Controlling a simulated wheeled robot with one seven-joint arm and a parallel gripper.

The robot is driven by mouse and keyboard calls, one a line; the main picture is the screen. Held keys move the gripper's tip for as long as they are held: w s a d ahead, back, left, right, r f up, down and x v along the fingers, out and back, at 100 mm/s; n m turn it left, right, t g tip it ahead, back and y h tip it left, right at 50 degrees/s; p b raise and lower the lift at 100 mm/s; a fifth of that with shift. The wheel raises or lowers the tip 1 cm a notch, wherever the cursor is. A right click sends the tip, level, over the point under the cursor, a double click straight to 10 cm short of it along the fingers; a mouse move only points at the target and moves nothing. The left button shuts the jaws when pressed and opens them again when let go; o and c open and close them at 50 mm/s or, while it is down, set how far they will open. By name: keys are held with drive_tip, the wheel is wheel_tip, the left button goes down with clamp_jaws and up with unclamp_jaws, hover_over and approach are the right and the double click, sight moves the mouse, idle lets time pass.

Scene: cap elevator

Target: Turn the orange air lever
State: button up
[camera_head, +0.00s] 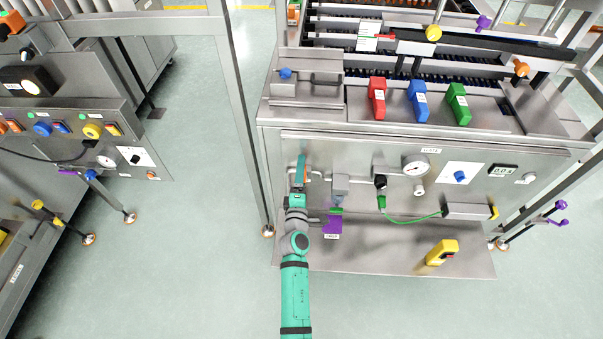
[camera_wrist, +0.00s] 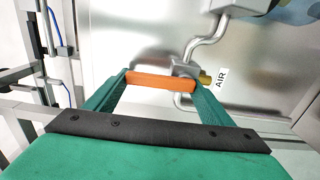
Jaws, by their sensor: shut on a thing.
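The orange air lever (camera_wrist: 160,80) lies crosswise between my gripper's two fingertips in the wrist view, beside a silver pipe fitting and an "AIR" label (camera_wrist: 221,78). My gripper (camera_wrist: 158,88) is shut on the lever, one green finger at each end. In the head view the lever (camera_head: 301,168) shows as a small orange strip at the left of the machine's front panel. My gripper (camera_head: 299,188) reaches up to it from below, and my arm hides part of the area under it.
Right of the lever are a grey fitting (camera_head: 341,185), a pressure gauge (camera_head: 415,165) and a blue knob (camera_head: 460,176). A purple block (camera_head: 333,223) sits below, close to my arm. A metal upright (camera_head: 236,110) stands to the left. A yellow box (camera_head: 441,252) rests on the lower shelf.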

drive_tip(key=shift+s+a, duration=0.1)
drive_tip(key=shift+a, duration=0.2)
drive_tip(key=o, duration=1.4)
drive_tip(key=shift+o, duration=0.7)
drive_tip(key=shift+d, duration=0.15)
drive_tip(key=s, duration=1)
drive_tip(key=shift+s, duration=0.4)
